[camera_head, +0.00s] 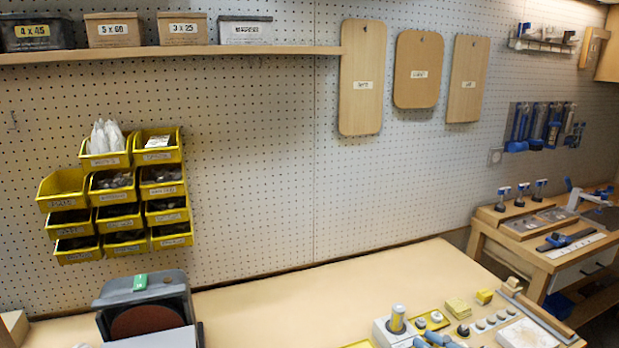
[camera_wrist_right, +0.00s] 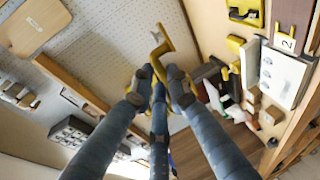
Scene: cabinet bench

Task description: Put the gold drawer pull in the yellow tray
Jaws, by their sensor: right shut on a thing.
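In the right wrist view, my right gripper (camera_wrist_right: 157,76) is shut on the gold drawer pull (camera_wrist_right: 161,46), which sticks out beyond the fingertips. Its gripped end is partly hidden by the fingers. A shallow yellow tray (camera_wrist_right: 245,13) with a grey item in it lies at the top right of that view, apart from the held pull. In the head view, a yellow tray (camera_head: 446,323) sits on the bench at the lower right. Blue-grey parts show at the bottom edge beside it; I cannot tell for certain whether they are my gripper. My left gripper is in neither view.
A disc sander (camera_head: 145,300) stands at the bench's left. Near the tray are a white block with a cylinder (camera_head: 398,320), yellow blocks (camera_head: 458,308) and a white slab (camera_head: 526,335). Yellow bins (camera_head: 104,190) hang on the pegboard. The middle of the bench (camera_head: 300,300) is clear.

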